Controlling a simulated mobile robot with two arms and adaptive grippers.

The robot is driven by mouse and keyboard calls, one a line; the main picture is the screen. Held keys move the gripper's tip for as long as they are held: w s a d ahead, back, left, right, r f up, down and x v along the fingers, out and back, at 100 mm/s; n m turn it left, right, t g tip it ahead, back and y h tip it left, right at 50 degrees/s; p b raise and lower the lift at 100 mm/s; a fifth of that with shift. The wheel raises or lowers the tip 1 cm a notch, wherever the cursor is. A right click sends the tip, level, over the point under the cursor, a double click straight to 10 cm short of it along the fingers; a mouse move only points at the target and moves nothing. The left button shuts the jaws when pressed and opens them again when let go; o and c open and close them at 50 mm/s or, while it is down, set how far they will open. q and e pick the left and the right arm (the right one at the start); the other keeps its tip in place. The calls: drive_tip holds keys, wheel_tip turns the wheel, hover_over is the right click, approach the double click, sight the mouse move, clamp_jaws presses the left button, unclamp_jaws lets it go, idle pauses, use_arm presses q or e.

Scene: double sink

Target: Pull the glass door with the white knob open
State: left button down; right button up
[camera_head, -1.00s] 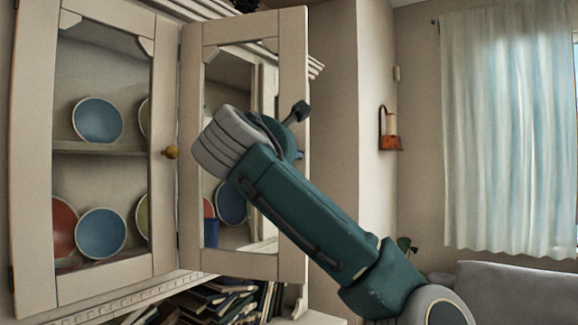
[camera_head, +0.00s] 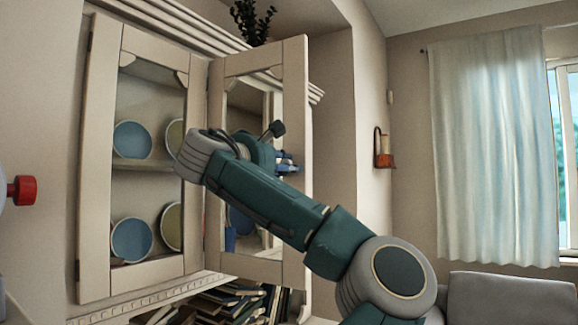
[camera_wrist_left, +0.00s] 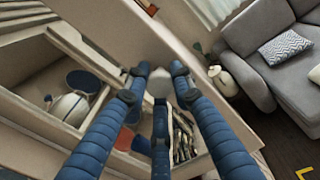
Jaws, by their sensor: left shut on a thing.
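The glass door (camera_head: 296,150) with a pale frame stands part-way open, swung out from the cabinet. It also shows in the left wrist view as a pale panel (camera_wrist_left: 120,32). The white knob (camera_wrist_left: 160,83) sits between my left gripper's blue fingertips (camera_wrist_left: 160,80), and the fingers are shut on it. In the head view my left gripper (camera_head: 288,160) is at the door's outer part, mostly hidden behind its own wrist and forearm, which cross in front of the glass. The knob is hidden there. My right gripper is not in view.
The neighbouring glass door (camera_head: 95,160) is closed, with plates (camera_head: 132,139) behind it. Books (camera_head: 222,299) fill the shelf below. A wall lamp (camera_head: 384,150), curtain (camera_head: 490,150) and grey sofa (camera_head: 505,300) are to the right. The floor (camera_wrist_left: 285,135) beside the sofa looks clear.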

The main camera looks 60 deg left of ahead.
use_arm(q)
drive_tip(key=c, duration=1.5)
unclamp_jaws()
drive_tip(key=shift+w+f, duration=0.2)
drive_tip(key=shift+f, duration=0.1)
drive_tip(key=shift+o, duration=0.3)
drive_tip(key=shift+w+a, duration=0.15)
drive_tip(key=shift+a, duration=0.15)
drive_tip(key=shift+s+d+r, duration=0.1)
drive_tip(key=shift+s+d, duration=0.25)
drive_tip(key=shift+s, duration=0.05)
drive_tip(key=v, duration=1.1)
drive_tip(key=shift+a, duration=0.1)
